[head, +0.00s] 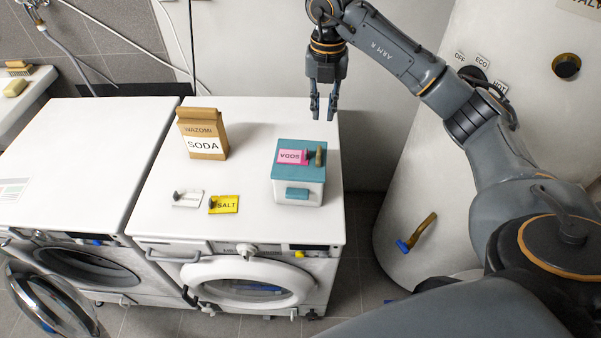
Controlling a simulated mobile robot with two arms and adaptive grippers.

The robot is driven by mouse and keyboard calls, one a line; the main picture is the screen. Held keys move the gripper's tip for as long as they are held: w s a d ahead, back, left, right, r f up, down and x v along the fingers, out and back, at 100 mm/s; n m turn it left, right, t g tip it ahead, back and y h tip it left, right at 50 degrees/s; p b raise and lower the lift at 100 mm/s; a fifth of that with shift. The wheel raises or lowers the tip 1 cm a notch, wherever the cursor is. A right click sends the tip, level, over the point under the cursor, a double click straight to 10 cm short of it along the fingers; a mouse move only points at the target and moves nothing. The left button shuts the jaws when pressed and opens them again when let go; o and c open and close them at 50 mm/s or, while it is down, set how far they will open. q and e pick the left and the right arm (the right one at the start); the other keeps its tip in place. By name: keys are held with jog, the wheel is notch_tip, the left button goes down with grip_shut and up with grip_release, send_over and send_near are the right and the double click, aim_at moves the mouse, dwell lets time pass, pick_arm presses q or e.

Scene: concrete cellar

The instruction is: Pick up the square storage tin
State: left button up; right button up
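The square storage tin (311,191) stands upright on the right washing machine, near its right edge. It has a white body, a teal lid, a teal tab on the front, a pink SODA label on top and a brownish handle on the lid. My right gripper (323,116) points down with its two fingers apart and nothing between them. In the picture it is above the tin and slightly to the right, not touching it. My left gripper is not in view.
The right washing machine's top (247,140) also holds a paper SODA bag (203,135), a yellow SALT tag (223,205) and a white tag (187,198). Another washer (75,150) with an open door stands left. A white boiler (460,165) stands right, behind my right arm.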

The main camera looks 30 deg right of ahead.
jog(key=p, duration=0.2)
send_over(319, 149)
notch_tip(319, 149, down, 8)
jog(key=shift+s+d, duration=0.1)
notch_tip(319, 149, down, 5)
jog(key=p, duration=0.3)
jog(key=shift+r, duration=0.2)
jog(key=shift+f, duration=0.45)
grip_shut()
jog(key=shift+r, duration=0.15)
